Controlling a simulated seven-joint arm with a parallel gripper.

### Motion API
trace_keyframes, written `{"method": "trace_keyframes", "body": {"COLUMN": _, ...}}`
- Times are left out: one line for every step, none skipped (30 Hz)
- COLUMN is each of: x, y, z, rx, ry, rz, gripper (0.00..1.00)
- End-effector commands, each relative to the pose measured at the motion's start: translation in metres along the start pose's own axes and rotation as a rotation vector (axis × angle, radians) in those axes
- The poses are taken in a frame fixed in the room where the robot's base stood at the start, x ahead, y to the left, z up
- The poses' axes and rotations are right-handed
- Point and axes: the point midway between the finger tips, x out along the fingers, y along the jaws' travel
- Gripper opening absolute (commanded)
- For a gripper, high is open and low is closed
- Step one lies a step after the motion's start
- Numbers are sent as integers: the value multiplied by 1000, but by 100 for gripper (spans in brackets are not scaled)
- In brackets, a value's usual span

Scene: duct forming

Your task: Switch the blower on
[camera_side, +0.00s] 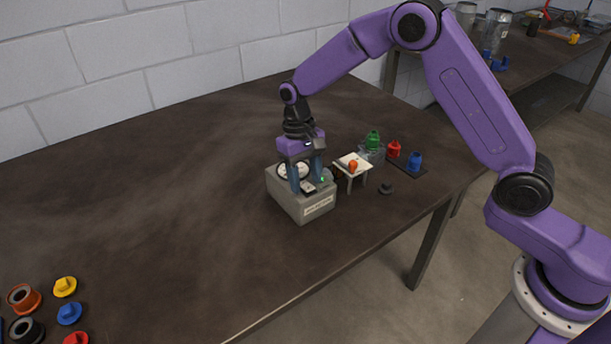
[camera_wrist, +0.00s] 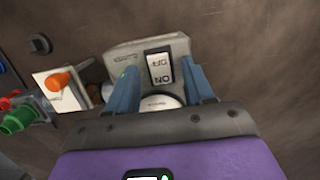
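The blower is a grey box (camera_side: 312,208) on the dark table in the side view; it also shows in the wrist view (camera_wrist: 122,55). Its white rocker switch (camera_wrist: 160,68), marked ON and OFF, is on the top face. I cannot tell which end is pressed in. A round white disc (camera_wrist: 160,101) lies on the box behind the switch. My gripper (camera_side: 306,186) points down over the box. Its blue fingers (camera_wrist: 160,76) are apart, one on each side of the switch, with nothing held. Contact with the box is unclear.
A small white stand (camera_side: 342,161) with an orange part (camera_side: 353,166) is close to the box's right. Green (camera_side: 373,139), red (camera_side: 393,149) and blue (camera_side: 414,161) fittings stand beyond it. A dark knob (camera_side: 386,187) lies nearby. The table left of the box is clear.

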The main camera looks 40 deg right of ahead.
Motion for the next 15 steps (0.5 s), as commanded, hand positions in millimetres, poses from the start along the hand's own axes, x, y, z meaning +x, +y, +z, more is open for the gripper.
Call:
{"method": "trace_keyframes", "body": {"x": 0, "y": 0, "z": 0, "rx": 0, "ry": 0, "rz": 0, "gripper": 51}}
{"method": "trace_keyframes", "body": {"x": 0, "y": 0, "z": 0, "rx": 0, "ry": 0, "rz": 0, "gripper": 51}}
{"method": "trace_keyframes", "body": {"x": 0, "y": 0, "z": 0, "rx": 0, "ry": 0, "rz": 0, "gripper": 51}}
{"method": "trace_keyframes", "body": {"x": 0, "y": 0, "z": 0, "rx": 0, "ry": 0, "rz": 0, "gripper": 51}}
{"method": "trace_keyframes", "body": {"x": 0, "y": 0, "z": 0, "rx": 0, "ry": 0, "rz": 0, "gripper": 51}}
{"method": "trace_keyframes", "body": {"x": 0, "y": 0, "z": 0, "rx": 0, "ry": 0, "rz": 0, "gripper": 51}}
{"method": "trace_keyframes", "body": {"x": 0, "y": 0, "z": 0, "rx": 0, "ry": 0, "rz": 0, "gripper": 51}}
{"method": "trace_keyframes", "body": {"x": -1, "y": 0, "z": 0, "rx": 0, "ry": 1, "rz": 0, "gripper": 51}}
{"method": "trace_keyframes", "body": {"x": -2, "y": 0, "z": 0, "rx": -1, "ry": 1, "rz": 0, "gripper": 51}}
{"method": "trace_keyframes", "body": {"x": -4, "y": 0, "z": 0, "rx": -1, "ry": 2, "rz": 0, "gripper": 51}}
{"method": "trace_keyframes", "body": {"x": -6, "y": 0, "z": 0, "rx": 0, "ry": 2, "rz": 0, "gripper": 51}}
{"method": "trace_keyframes", "body": {"x": -11, "y": 0, "z": 0, "rx": 0, "ry": 2, "rz": -1, "gripper": 51}}
{"method": "trace_keyframes", "body": {"x": -14, "y": 0, "z": -1, "rx": 0, "ry": 3, "rz": -1, "gripper": 51}}
{"method": "trace_keyframes", "body": {"x": -19, "y": 0, "z": -1, "rx": 0, "ry": 3, "rz": -1, "gripper": 51}}
{"method": "trace_keyframes", "body": {"x": -26, "y": 0, "z": -1, "rx": 0, "ry": 5, "rz": -1, "gripper": 51}}
